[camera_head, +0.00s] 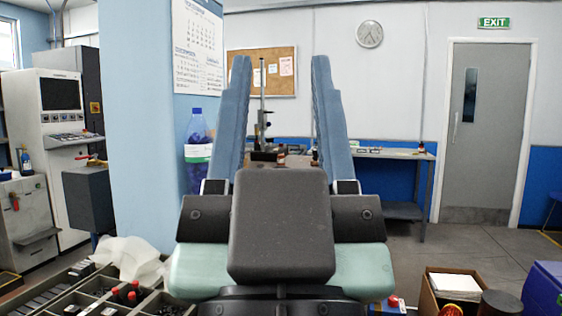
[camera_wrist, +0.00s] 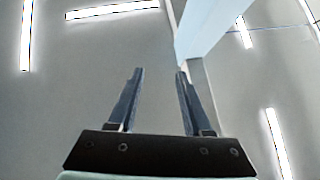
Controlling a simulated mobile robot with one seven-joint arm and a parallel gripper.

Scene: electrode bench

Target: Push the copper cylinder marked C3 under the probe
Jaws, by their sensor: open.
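My gripper (camera_head: 281,62) stands raised in the head view, its two blue-grey fingers wide apart with nothing between them. In the wrist view my gripper (camera_wrist: 160,73) is also open and empty, pointing at the ceiling. Far behind the fingers in the head view, a thin upright stand (camera_head: 262,95) rises above a bench, with small dark and brownish items at its foot. I cannot tell whether the stand carries the probe. I cannot make out a copper cylinder or a C3 mark. My gripper hides much of the bench.
A compartmented tray (camera_head: 95,297) with small parts lies at lower left, beside crumpled white material (camera_head: 130,258). A blue pillar (camera_head: 140,130) with a purple-blue bottle (camera_head: 198,155) stands at left. A cardboard box (camera_head: 428,300) is at lower right. Floor (camera_head: 460,260) before the door is clear.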

